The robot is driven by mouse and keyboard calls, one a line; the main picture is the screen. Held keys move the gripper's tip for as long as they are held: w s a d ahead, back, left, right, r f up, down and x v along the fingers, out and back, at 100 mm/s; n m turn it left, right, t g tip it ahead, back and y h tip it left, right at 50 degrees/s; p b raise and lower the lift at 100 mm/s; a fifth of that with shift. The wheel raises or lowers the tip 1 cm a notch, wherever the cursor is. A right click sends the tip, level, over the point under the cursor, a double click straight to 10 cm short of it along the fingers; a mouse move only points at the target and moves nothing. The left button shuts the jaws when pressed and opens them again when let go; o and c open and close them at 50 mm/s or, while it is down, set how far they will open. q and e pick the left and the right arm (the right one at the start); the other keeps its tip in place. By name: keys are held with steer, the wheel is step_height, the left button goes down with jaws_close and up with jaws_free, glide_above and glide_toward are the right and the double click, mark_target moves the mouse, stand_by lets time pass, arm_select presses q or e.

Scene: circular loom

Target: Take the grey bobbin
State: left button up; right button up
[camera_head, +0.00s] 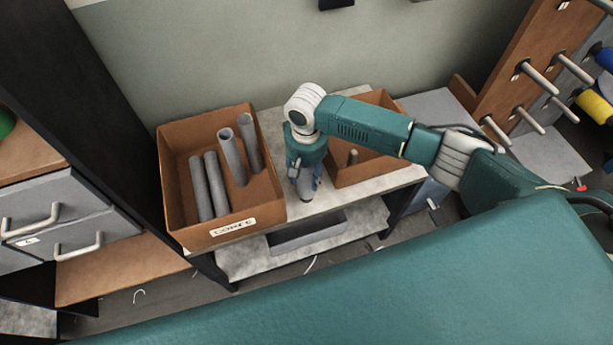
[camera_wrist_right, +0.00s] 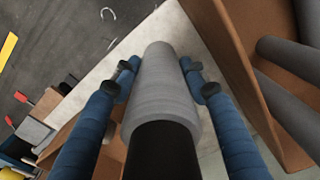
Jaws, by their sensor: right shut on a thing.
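The grey bobbin (camera_wrist_right: 160,85) is a pale grey tube with a dark near end in the right wrist view. My right gripper (camera_wrist_right: 158,68) is shut on it, with a blue finger on each side. In the head view my right gripper (camera_head: 305,184) points down over the table, between two brown boxes. The arm and gripper hide much of the bobbin there. Its far end lies over the pale table top; I cannot tell whether it touches. My left gripper is not in view.
A labelled brown box (camera_head: 172,142) left of the gripper holds several grey tubes. A second brown box (camera_head: 381,97) stands close on the right. Both are on the pale table (camera_head: 405,178). A pegged rack (camera_head: 520,45) stands at the far right, and grey drawers (camera_head: 60,195) at the left.

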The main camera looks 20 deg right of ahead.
steer(key=shift+r, duration=0.15)
step_height(320, 180, up, 20)
steer(key=shift+b, duration=0.45)
steer(key=o, duration=0.6)
jaws_close()
